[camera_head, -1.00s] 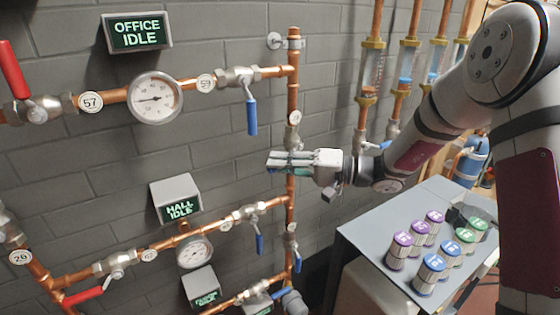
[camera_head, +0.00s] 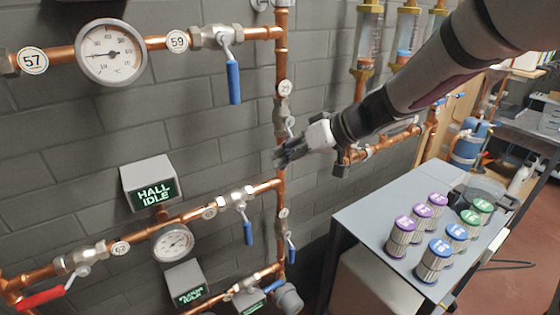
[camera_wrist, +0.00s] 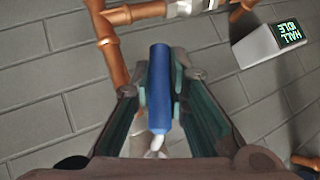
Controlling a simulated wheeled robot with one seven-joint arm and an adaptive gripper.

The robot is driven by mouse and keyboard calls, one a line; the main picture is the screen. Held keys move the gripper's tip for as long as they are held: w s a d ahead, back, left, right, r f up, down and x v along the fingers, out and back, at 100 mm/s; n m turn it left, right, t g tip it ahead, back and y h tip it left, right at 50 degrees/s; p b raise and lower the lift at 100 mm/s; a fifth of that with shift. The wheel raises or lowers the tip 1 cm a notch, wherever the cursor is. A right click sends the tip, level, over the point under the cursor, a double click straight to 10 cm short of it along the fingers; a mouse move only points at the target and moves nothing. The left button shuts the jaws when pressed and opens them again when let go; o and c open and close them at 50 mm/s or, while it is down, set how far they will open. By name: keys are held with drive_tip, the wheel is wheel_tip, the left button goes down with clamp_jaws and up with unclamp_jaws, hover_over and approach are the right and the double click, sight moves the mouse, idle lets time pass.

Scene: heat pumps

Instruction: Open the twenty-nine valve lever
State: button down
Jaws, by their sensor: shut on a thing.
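A small round tag (camera_head: 285,88), which seems to read 29, is on the vertical copper pipe. The valve body (camera_head: 282,112) is just below it, with its pale lever stem (camera_head: 290,126) pointing down towards my gripper. My gripper (camera_head: 284,153) is at the pipe, below this valve. In the wrist view, a blue lever handle (camera_wrist: 160,85) runs lengthwise between the fingers of my gripper (camera_wrist: 161,95), which is shut on it. In the head view the gripper hides the blue handle.
Valve 59's blue lever (camera_head: 234,82) hangs down at upper left. Another blue lever (camera_head: 248,232) hangs below, near the HALL IDLE sign (camera_head: 150,186). A grey cabinet (camera_head: 365,215) bearing several coloured-lid containers stands at right. The grey wall (camera_head: 80,150) is close behind the pipes.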

drive_tip(key=shift+w+d+f+n+t+h+b, duration=0.15)
drive_tip(key=shift+w+d+n+t+h+b, duration=0.35)
drive_tip(key=shift+h+b, duration=0.55)
drive_tip(key=shift+w+d+f+n+t+h+b, duration=0.1)
drive_tip(key=shift+w+d+n+t+h+b, duration=0.3)
drive_tip(key=shift+b, duration=1.05)
drive_tip(key=shift+s+d+h, duration=0.1)
drive_tip(key=shift+d+h, duration=0.15)
drive_tip(key=shift+d, duration=0.05)
drive_tip(key=c, duration=1.6)
unclamp_jaws()
drive_tip(key=shift+o, duration=0.2)
drive_tip(key=v, duration=1.2)
